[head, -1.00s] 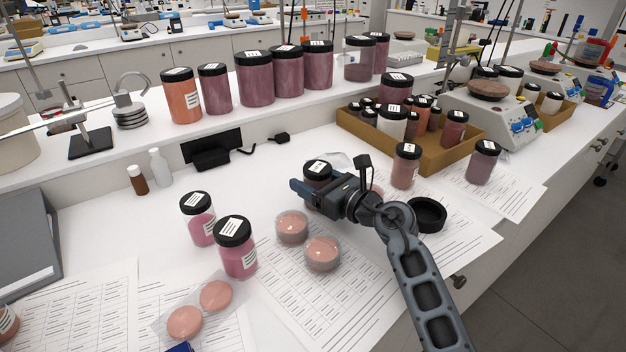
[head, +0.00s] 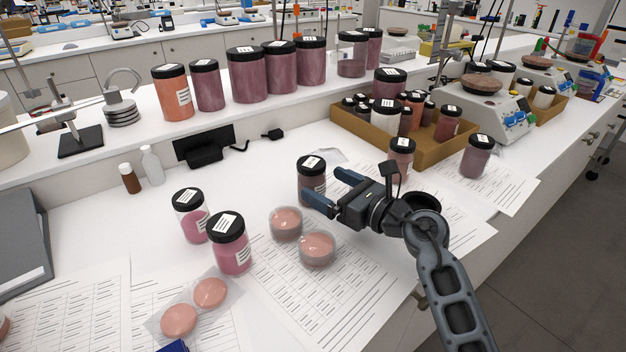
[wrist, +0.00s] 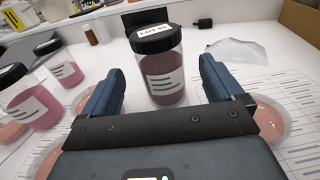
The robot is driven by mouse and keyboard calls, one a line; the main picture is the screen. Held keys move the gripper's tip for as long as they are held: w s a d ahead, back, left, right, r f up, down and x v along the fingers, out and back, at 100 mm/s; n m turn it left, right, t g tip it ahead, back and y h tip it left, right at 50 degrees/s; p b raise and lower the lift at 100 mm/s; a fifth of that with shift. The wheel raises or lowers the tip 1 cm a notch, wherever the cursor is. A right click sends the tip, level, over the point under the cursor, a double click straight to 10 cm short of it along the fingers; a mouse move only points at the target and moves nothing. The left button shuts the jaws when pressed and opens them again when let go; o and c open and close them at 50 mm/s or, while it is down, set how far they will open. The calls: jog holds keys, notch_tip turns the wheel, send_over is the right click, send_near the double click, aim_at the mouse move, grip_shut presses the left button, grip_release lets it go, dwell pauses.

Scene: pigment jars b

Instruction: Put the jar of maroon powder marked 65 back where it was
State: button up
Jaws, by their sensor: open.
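The jar of maroon powder (head: 311,182) stands upright on the white bench, left of my gripper in the head view. It has a black lid and a white label. In the wrist view the jar (wrist: 163,75) is ahead, and its lid label appears to read LOT 65. My gripper (head: 341,190) is open and empty. Its two fingers point toward the jar, and in the wrist view the jar shows beyond and between the fingertips, with bare space on both sides. I cannot tell whether either finger touches it in the head view.
Two pink jars (head: 230,245) stand to the left. Two round dishes (head: 317,248) of pink powder lie just in front of the jar. A cardboard tray (head: 430,153) of jars is behind right, with a jar (head: 400,158) before it. Printed sheets cover the front bench.

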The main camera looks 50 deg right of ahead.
jog(key=shift+s+a+r+b, duration=0.1)
jog(key=shift+s+b, duration=0.05)
jog(key=shift+s, duration=1.2)
jog(key=shift+s+a+r+b, duration=0.1)
jog(key=shift+s+b, duration=0.05)
jog(key=shift+s, duration=1.2)
jog(key=shift+f, duration=0.1)
